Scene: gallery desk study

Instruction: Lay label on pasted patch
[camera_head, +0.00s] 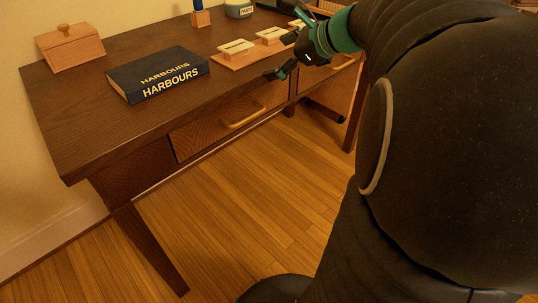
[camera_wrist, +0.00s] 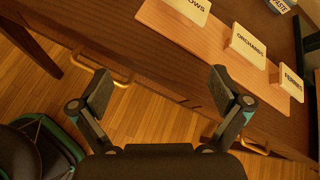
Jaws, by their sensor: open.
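Cream labels on small blocks stand in a row on a light wooden board (camera_head: 226,62) on the desk. In the wrist view, one label (camera_wrist: 190,10) ends in "OWS", the middle label (camera_wrist: 248,48) reads "ORCHARDS", and another label (camera_wrist: 291,84) stands at the right. My gripper (camera_wrist: 162,90) is open, with nothing between its fingers. In the head view it (camera_head: 288,44) is by the desk's front edge, beside the board's right part. A dark book (camera_head: 158,74) lettered "HARBOURS" lies left of the board. I cannot make out a pasted patch.
A paste jar (camera_head: 239,9) and a wooden block with a blue item (camera_head: 201,18) stand behind the board. A knobbed wooden box (camera_head: 70,50) is at the desk's far left. A drawer handle (camera_head: 243,116) juts from the front. The desk's front left (camera_head: 75,150) is bare.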

